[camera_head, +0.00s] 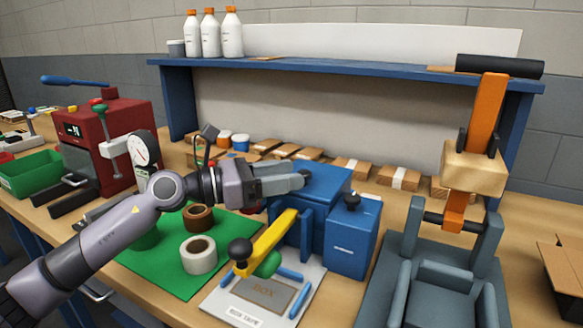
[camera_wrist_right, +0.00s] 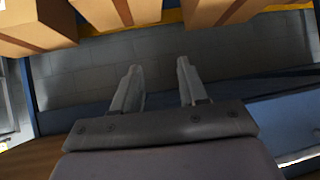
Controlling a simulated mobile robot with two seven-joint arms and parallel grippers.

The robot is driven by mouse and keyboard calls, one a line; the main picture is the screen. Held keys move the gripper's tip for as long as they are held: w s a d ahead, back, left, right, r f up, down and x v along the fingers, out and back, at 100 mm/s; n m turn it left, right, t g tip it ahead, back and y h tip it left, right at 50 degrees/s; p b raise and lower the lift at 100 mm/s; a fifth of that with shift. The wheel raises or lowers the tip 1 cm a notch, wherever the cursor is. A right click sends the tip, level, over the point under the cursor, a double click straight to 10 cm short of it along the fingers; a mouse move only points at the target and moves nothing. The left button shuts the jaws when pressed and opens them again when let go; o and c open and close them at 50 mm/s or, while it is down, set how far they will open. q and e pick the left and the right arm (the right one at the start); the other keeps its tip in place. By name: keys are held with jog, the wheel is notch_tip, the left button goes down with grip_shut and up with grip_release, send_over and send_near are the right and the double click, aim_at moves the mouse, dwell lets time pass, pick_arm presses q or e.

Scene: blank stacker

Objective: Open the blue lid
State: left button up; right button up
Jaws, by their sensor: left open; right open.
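The blue lid (camera_head: 328,181) is the flat top of a blue box-shaped machine (camera_head: 347,240) on the bench and looks closed. My left gripper (camera_head: 303,181) reaches in from the left, with its fingertips at the left part of the lid. I cannot tell whether they touch it, and the fingers hide part of the lid's left edge. In the right wrist view my right gripper (camera_wrist_right: 158,65) is open and empty, its two fingers apart. The blue lid does not show clearly there.
A yellow lever (camera_head: 268,238) with a black knob stands in front of the machine. Tape rolls (camera_head: 198,254) lie on a green mat (camera_head: 165,274). A grey press with an orange arm (camera_head: 487,112) stands right. Cardboard boxes (camera_wrist_right: 115,12) show in the right wrist view.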

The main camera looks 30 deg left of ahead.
pick_arm(q)
jog(key=shift+w+d+r, duration=0.1)
jog(key=shift+w+d, duration=0.35)
jog(key=shift+w, duration=0.1)
jog(key=shift+w+d, duration=0.15)
grip_shut()
